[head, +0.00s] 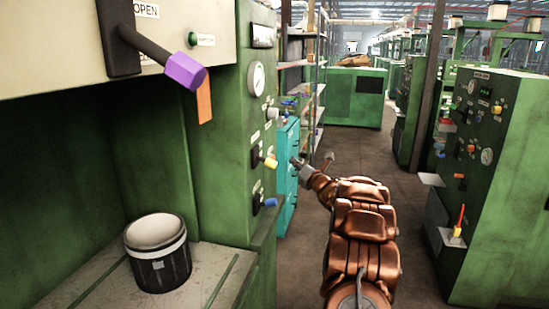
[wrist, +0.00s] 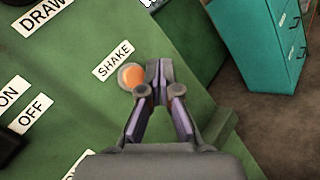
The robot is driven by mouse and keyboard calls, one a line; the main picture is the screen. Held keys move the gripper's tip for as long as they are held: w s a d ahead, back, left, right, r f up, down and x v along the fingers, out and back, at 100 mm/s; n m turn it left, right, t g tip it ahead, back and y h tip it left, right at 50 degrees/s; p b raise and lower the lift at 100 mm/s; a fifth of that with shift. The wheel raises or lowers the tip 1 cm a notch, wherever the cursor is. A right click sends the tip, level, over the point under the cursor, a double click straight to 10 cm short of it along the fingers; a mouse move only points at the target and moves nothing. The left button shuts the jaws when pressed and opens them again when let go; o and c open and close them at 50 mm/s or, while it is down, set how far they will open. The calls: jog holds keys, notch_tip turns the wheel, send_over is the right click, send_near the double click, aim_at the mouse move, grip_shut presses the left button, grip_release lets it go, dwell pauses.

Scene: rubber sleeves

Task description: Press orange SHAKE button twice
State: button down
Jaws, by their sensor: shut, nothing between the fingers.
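The orange SHAKE button (wrist: 132,77) is a round orange cap in a pale ring on the green machine panel, just below the SHAKE label (wrist: 113,60) in the wrist view. My gripper (wrist: 158,66) is shut and empty. In the wrist view its tips appear just right of the button and partly overlap its right edge; I cannot tell whether they touch it. In the head view my gripper (head: 297,163) is at the right edge of the green machine. The button cannot be made out there.
The ON label (wrist: 9,93) and OFF label (wrist: 31,114) are at left in the wrist view. A teal drawer cabinet (head: 286,165) stands behind the machine. A black-and-white container (head: 158,262) sits on the machine's ledge. Another green machine (head: 493,200) stands right, with open floor between.

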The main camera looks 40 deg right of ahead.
jog(key=w+a+b, duration=0.2)
jog(key=w, duration=0.1)
jog(key=shift+w+a, duration=0.15)
jog(key=shift+w, duration=0.05)
dwell(1.2)
jog(key=shift+w+a+f+b, duration=0.1)
jog(key=shift+w+a+b, duration=0.05)
jog(key=shift+b, duration=0.45)
jog(key=shift+w+a+b, duration=0.35)
jog(key=shift+w+b, duration=0.1)
jog(key=shift+b, duration=0.45)
dwell(0.9)
jog(key=shift+s+d, duration=0.1)
jog(key=shift+s+d+b, duration=0.35)
jog(key=shift+s+b, duration=0.1)
jog(key=shift+s, duration=0.05)
dwell(0.5)
